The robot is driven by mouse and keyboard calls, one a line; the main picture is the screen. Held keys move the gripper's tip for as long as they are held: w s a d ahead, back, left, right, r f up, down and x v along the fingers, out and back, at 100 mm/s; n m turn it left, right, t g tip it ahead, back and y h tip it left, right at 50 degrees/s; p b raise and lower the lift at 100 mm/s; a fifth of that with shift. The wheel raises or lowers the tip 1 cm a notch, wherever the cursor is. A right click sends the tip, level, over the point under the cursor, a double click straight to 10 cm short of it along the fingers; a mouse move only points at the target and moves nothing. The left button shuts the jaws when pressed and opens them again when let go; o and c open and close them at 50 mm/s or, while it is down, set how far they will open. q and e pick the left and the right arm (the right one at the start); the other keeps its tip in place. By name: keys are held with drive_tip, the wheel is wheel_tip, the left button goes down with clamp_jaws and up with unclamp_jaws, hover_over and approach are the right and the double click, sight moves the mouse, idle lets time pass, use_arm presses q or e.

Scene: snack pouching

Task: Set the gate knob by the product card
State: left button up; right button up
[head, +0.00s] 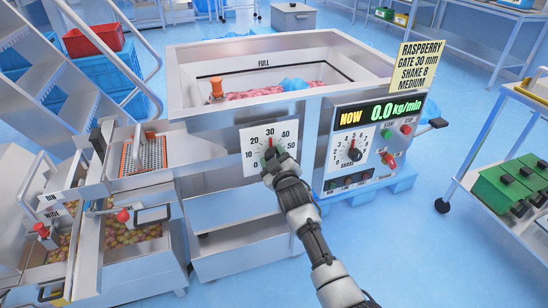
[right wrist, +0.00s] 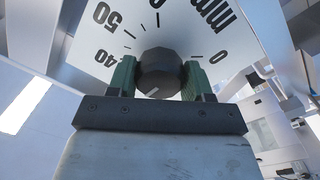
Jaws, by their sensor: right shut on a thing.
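The product card (head: 417,66) stands on the machine's right end and reads RASPBERRY, GATE 30 mm, SHAKE 6, MEDIUM. The white gate dial (head: 253,146) on the hopper front is marked 0 to 50. My right gripper (head: 273,156) is at the dial's centre, shut on the dark gate knob (right wrist: 161,72). In the right wrist view the green finger pads sit on both sides of the knob. My left gripper is out of view.
The control panel (head: 369,145) to the right has a SHAKE dial, a display reading 0.0 kg/min and red and green buttons. Bins of product (head: 137,246) are at the lower left. A cart with green boxes (head: 507,186) stands right.

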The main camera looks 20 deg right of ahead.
drive_tip(key=o, duration=0.9)
drive_tip(key=shift+s+f, duration=0.1)
drive_tip(key=shift+s, duration=0.2)
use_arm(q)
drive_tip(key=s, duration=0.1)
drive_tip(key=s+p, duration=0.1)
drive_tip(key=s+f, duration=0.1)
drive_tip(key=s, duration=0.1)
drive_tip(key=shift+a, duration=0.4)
use_arm(e)
drive_tip(key=s, duration=1)
drive_tip(key=shift+s+f, duration=0.1)
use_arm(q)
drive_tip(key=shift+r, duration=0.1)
